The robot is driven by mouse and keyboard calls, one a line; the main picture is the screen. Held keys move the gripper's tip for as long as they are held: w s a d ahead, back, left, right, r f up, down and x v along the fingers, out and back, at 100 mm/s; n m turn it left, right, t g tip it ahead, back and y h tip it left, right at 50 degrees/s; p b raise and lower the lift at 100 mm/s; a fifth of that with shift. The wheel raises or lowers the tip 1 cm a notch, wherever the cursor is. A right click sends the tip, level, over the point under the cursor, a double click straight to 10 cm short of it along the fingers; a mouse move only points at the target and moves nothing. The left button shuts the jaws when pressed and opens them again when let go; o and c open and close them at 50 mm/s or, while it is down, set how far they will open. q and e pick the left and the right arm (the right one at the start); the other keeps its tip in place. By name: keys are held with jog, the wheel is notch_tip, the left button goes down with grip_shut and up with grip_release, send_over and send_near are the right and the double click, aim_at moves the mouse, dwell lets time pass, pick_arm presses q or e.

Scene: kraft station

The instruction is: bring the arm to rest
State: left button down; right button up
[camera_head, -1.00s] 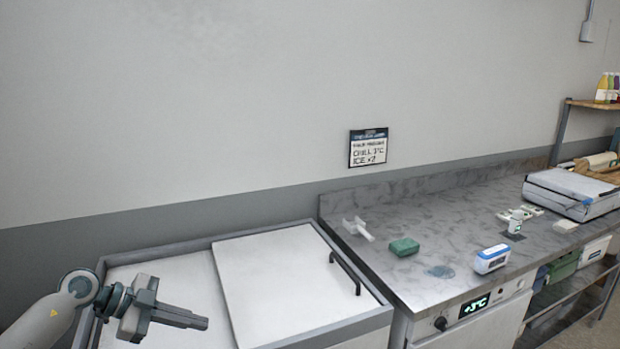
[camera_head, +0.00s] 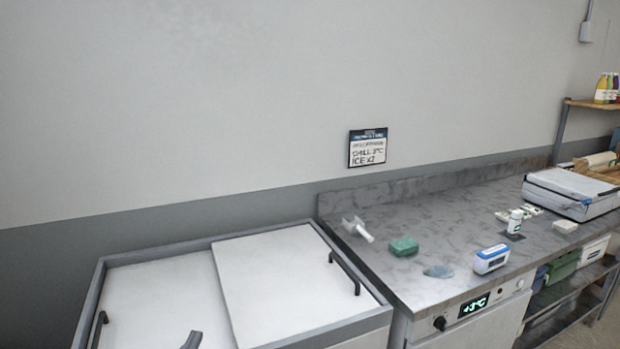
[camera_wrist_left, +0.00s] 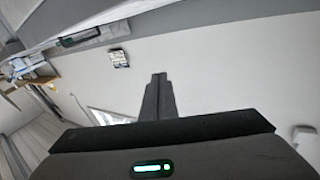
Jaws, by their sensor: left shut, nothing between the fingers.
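My left gripper (camera_wrist_left: 159,78) shows in the left wrist view, its two dark fingers together and nothing between them. Beyond the fingers is a plain pale wall. In the head view the left arm has all but left the picture. A small dark grey piece shows at the bottom edge, over the left part of the chest; I cannot tell whether it is a gripper tip or a handle. My right gripper is in neither view.
A chest with white lids (camera_head: 275,280) stands at lower left. A sign (camera_head: 368,148) hangs on the wall.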

pick_arm(q)
jog(key=s+a+f+n+g+y, duration=0.2)
jog(key=s+f+g+y, duration=0.2)
jog(key=s+f+g, duration=0.9)
jog(key=s+d+f+m+g+h, duration=0.1)
jog(key=s+f, duration=0.3)
jog(key=s, duration=0.3)
jog(key=s+d+f, duration=0.2)
jog(key=s+f, duration=0.1)
jog(key=s, duration=0.4)
jog(key=s+d+f+m+g+h, duration=0.1)
jog(key=s+f, duration=0.3)
jog(key=s, duration=0.3)
notch_tip(320, 180, down, 28)
jog(key=s+g, duration=0.1)
jog(key=g, duration=0.1)
jog(key=s+a+f, duration=0.3)
jog(key=s+f, duration=1.4)
jog(key=s, duration=0.1)
jog(key=shift+s+a+f+g, duration=0.15)
jog(key=shift+s+f+g, duration=0.1)
jog(key=shift+g, duration=0.15)
